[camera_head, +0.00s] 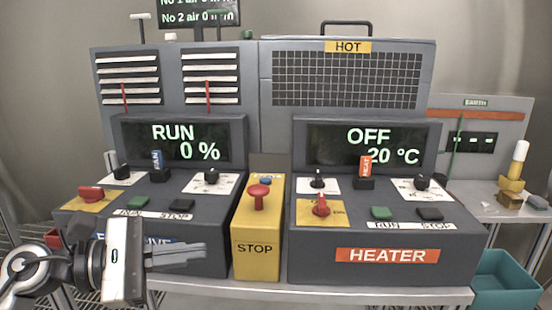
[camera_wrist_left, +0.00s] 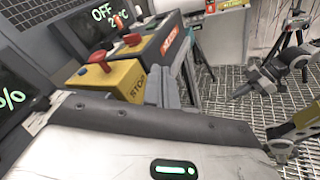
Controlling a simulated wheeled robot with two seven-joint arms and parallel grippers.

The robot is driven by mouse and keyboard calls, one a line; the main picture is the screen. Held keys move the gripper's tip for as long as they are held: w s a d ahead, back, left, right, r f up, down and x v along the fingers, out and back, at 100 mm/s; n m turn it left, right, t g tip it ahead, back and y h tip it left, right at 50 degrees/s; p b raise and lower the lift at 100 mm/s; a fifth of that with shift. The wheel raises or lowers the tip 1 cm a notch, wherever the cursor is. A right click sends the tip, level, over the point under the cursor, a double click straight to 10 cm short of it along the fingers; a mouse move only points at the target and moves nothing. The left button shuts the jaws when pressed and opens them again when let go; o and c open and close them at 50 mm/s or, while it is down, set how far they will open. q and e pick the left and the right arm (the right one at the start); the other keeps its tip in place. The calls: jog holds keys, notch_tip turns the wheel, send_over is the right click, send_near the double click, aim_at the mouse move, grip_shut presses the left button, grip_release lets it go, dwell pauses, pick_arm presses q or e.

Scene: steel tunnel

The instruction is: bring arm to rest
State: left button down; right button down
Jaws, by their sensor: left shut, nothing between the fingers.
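My left gripper (camera_head: 200,254) comes in from the lower left in the head view, in front of the left drive panel (camera_head: 100,228). Its fingers are together with nothing between them, and they point right toward the yellow stop box (camera_head: 256,263). They cover part of the panel's blue label. In the left wrist view the grey fingers (camera_wrist_left: 172,86) show beside the stop box (camera_wrist_left: 126,88). My right gripper is not in the head view. A dark jointed part (camera_wrist_left: 272,76) at the right of the wrist view looks like it, but its fingers are unclear.
The heater panel (camera_head: 380,230) stands right of the stop box; its screen (camera_head: 365,147) reads OFF, 20 °C. The drive screen (camera_head: 180,142) reads RUN, 0 %. A teal bin (camera_head: 505,282) stands low at the right. Metal grating (camera_wrist_left: 225,125) shows below the bench.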

pick_arm(q)
jog(key=a+f+m+t+y, duration=0.2)
jog(key=f+m+t+y, duration=0.5)
jog(key=m, duration=1)
jog(key=a+f+m+t+y, duration=0.15)
jog(key=f+m+t, duration=0.35)
jog(key=f+m, duration=0.75)
jog(key=s+d+f+n+g+y, duration=0.1)
jog(key=s+f+n+g+y, duration=0.3)
jog(key=s+f+n+g, duration=0.3)
jog(key=s+f+n, duration=0.4)
jog(key=s+f, duration=0.3)
jog(key=shift+d+f+g, duration=0.2)
jog(key=shift+f+g, duration=0.1)
jog(key=shift+f, duration=0.1)
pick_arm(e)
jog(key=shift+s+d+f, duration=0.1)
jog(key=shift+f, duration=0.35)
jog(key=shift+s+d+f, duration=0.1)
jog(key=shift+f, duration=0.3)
pick_arm(q)
jog(key=shift+n+y, duration=0.25)
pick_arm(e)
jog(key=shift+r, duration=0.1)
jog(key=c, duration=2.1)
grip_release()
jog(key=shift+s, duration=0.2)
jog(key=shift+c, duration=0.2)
